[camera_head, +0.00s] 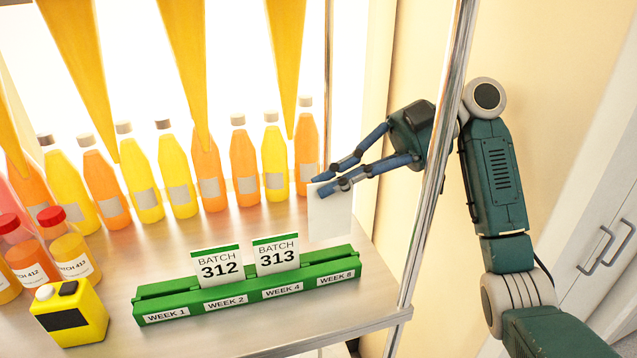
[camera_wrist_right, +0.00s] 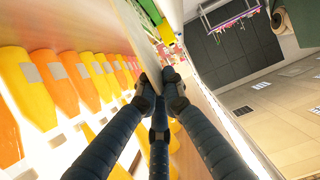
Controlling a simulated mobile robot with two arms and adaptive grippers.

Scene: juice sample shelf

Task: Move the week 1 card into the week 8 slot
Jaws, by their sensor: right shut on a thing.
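My right gripper (camera_head: 335,182) is shut on a plain white card (camera_head: 330,215) near its top edge. The card hangs upright above and behind the right end of the green card holder (camera_head: 220,291), near the week 8 label (camera_head: 336,277); I cannot tell if it touches the holder. In the right wrist view the card (camera_wrist_right: 127,66) shows edge-on between the fingertips (camera_wrist_right: 161,88). The batch 312 card (camera_head: 217,265) stands at week 2 and the batch 313 card (camera_head: 276,254) at week 4. No card shows above the week 1 label (camera_head: 167,315). My left gripper is not in view.
Orange and yellow bottles (camera_head: 172,170) line the back of the metal shelf (camera_head: 330,320). A yellow device (camera_head: 70,312) stands left of the holder, with red-capped sample jars (camera_head: 72,257) behind it. A chrome post (camera_head: 432,170) rises at the shelf's right corner, in front of my right arm.

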